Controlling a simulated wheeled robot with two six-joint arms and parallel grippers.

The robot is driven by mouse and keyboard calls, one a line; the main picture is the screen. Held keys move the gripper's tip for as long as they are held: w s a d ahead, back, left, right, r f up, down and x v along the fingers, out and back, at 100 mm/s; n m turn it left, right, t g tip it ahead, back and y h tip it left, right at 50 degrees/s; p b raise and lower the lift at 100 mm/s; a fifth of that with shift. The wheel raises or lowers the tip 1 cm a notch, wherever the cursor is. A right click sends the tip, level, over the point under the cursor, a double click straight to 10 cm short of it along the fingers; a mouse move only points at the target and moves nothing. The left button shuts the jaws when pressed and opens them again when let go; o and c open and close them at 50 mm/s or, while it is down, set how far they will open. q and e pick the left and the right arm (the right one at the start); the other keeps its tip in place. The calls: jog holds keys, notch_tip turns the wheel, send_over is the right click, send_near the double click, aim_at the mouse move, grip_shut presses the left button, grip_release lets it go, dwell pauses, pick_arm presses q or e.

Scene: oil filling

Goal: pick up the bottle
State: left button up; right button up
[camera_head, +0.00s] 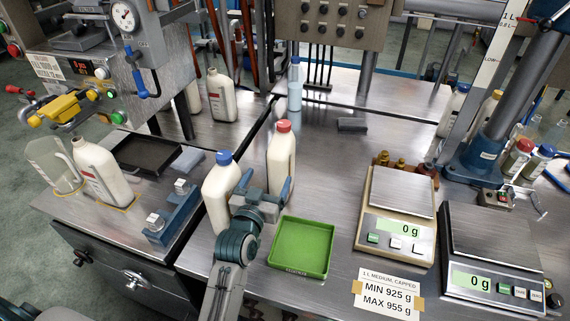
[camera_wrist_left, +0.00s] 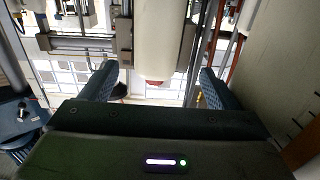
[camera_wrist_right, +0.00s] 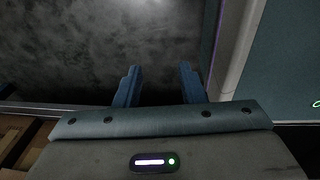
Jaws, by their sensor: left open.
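A white bottle with a red cap (camera_head: 283,160) stands upright on the metal bench. A white bottle with a blue cap (camera_head: 219,196) stands to its left and nearer. My left gripper (camera_head: 267,184) is open and empty, just in front of the red-capped bottle's lower part. In the left wrist view a white bottle (camera_wrist_left: 157,38) with a red cap shows upside down beyond and between the open fingers (camera_wrist_left: 153,82). Contact cannot be made out. My right gripper (camera_wrist_right: 160,85) shows only in its wrist view, with its fingers apart and nothing between them.
A green tray (camera_head: 301,248) lies right of my left gripper. Two scales (camera_head: 396,222) (camera_head: 491,252) reading 0 g stand farther right. An open uncapped bottle (camera_head: 101,172) and a clear jug (camera_head: 53,165) stand on the left bench. A light blue bottle (camera_head: 295,88) stands behind.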

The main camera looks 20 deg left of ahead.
aim_at(274, 166)
pick_arm(q)
jog(key=shift+w+r, duration=0.1)
jog(key=shift+w, duration=0.2)
jog(key=w+p, duration=0.1)
jog(key=w, duration=0.3)
jog(key=shift+w, duration=0.5)
jog(key=shift+w+d+r+p, duration=0.1)
jog(key=shift+w+p, duration=0.25)
jog(key=shift+p, duration=0.1)
jog(key=w+p, duration=0.1)
jog(key=w, duration=0.3)
jog(key=shift+d+p, duration=0.15)
jog(key=shift+p, duration=0.2)
jog(key=shift+w, duration=0.25)
jog(key=shift+s, duration=0.1)
jog(key=shift+c, duration=1.3)
grip_shut()
pick_arm(e)
jog(key=r, duration=0.3)
jog(key=shift+s+r, duration=0.2)
jog(key=shift+s, duration=0.1)
